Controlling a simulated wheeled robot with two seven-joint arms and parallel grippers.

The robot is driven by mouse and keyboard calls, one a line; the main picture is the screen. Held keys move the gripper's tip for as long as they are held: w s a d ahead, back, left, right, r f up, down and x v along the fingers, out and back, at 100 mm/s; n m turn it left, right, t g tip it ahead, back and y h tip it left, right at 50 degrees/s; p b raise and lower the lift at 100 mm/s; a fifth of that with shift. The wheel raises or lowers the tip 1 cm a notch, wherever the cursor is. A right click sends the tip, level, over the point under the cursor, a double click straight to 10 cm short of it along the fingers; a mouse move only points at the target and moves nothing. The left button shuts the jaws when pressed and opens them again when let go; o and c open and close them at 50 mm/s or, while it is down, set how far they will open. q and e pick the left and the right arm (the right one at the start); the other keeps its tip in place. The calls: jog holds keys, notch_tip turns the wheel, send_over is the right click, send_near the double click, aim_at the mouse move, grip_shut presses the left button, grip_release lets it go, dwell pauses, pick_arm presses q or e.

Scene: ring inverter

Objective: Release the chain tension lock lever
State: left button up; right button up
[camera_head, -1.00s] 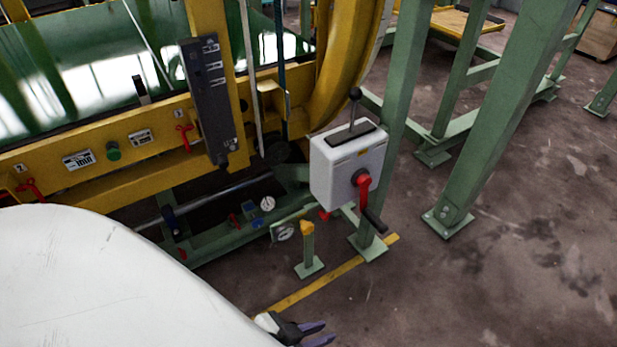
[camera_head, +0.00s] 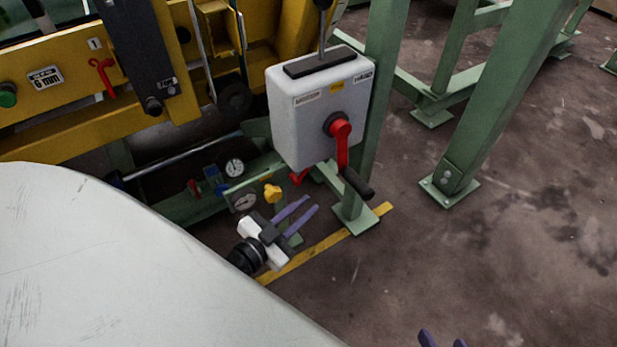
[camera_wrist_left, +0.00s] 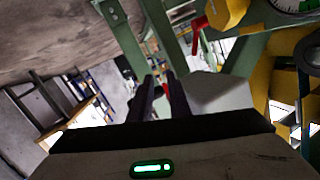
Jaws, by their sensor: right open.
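My left gripper (camera_head: 310,203) is open and empty, its two purple fingers parallel with a gap. In the head view it overlaps the lower frame beside a yellow knob (camera_head: 272,194), below a grey-white control box (camera_head: 309,125). A small red lever (camera_head: 299,178) sits under the box, just above the fingertips. In the left wrist view the red lever (camera_wrist_left: 199,34) and yellow knob (camera_wrist_left: 228,13) are ahead, above and right of the fingertips (camera_wrist_left: 162,78). I cannot tell which lever is the chain tension lock. My right gripper (camera_head: 443,340) is open at the bottom edge, mostly cut off.
Another red lever (camera_head: 102,74) is on the yellow rail. Dials (camera_head: 235,168) sit on the green frame.

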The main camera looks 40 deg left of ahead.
pick_arm(q)
jog(key=w+a+f+t+y+b, duration=0.1)
jog(key=w+a+f+y+b, duration=0.1)
jog(key=a, duration=0.5)
jog(key=shift+y, duration=0.4)
jog(key=shift+w+r+b, duration=0.15)
jog(key=shift+w+b, duration=0.8)
jog(key=shift+w, duration=1.65)
jog(key=shift+w+r+b, duration=0.15)
jog(key=shift+w+b, duration=0.75)
jog(key=shift+w, duration=1.65)
pick_arm(e)
jog(key=shift+w+a+r+t+y, duration=0.15)
jog(key=shift+a+r+y, duration=0.15)
jog(key=shift+a, duration=0.2)
jog(key=shift+a+r+t+y, duration=0.2)
jog(key=shift+a+r+y, duration=0.05)
jog(key=shift+a+y, duration=0.25)
jog(key=shift+w+a+r+t+y, duration=0.15)
jog(key=shift+a+r+y, duration=0.15)
jog(key=shift+a, duration=0.25)
jog(key=shift+s, duration=0.1)
pick_arm(q)
grip_shut()
